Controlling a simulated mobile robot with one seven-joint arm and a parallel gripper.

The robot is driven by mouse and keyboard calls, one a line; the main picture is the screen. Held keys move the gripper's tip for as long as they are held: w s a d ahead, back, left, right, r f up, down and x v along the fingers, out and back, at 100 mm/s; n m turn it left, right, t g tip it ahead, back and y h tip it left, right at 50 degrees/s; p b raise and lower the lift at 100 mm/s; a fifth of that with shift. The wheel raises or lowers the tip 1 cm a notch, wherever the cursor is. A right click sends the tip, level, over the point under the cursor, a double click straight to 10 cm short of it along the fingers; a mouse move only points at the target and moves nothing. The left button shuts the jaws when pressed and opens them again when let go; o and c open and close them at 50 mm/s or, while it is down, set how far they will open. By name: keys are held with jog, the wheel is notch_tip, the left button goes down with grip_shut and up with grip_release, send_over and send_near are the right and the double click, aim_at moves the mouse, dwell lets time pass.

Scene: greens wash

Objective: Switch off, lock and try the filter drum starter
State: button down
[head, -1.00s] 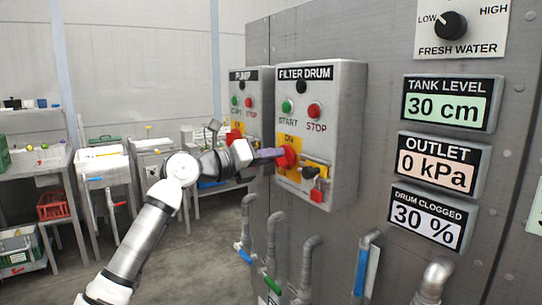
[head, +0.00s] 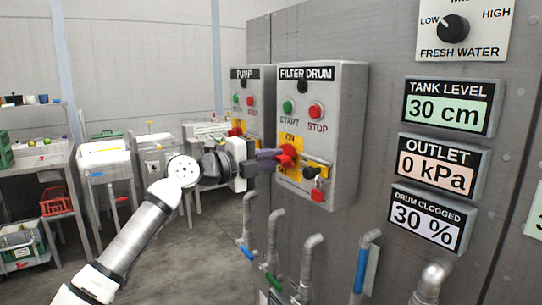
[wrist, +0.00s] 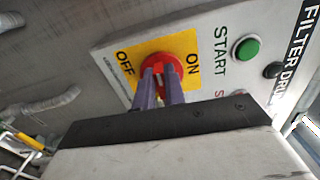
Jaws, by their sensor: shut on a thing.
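The filter drum starter (head: 345,140) is a grey box on the wall panel, with a green START button (head: 288,106) and a red STOP button (head: 316,111). Its red rotary switch (head: 287,150) sits on a yellow ON/OFF plate, which also shows in the wrist view (wrist: 181,46). My gripper (head: 279,157) is shut on the red switch, purple fingers either side of its grip. In the wrist view the fingers (wrist: 160,85) hide part of the knob; its exact setting is unclear. A red padlock (head: 317,195) hangs below a yellow bracket (head: 318,170), right of the switch.
A similar PUMP box (head: 258,90) stands just left, close to my wrist. Pipes with a blue handle (head: 361,270) and other valves run below. Display panels (head: 452,105) are at right. Sinks and a red crate (head: 57,202) stand at far left.

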jog(key=shift+n, duration=0.4)
jog(key=c, duration=1.5)
grip_release()
jog(key=shift+a, duration=0.1)
jog(key=b+v, duration=0.3)
jog(key=v, duration=1)
jog(key=shift+s+a+b, duration=0.2)
jog(key=shift+a+b, duration=0.1)
jog(key=shift+b, duration=0.1)
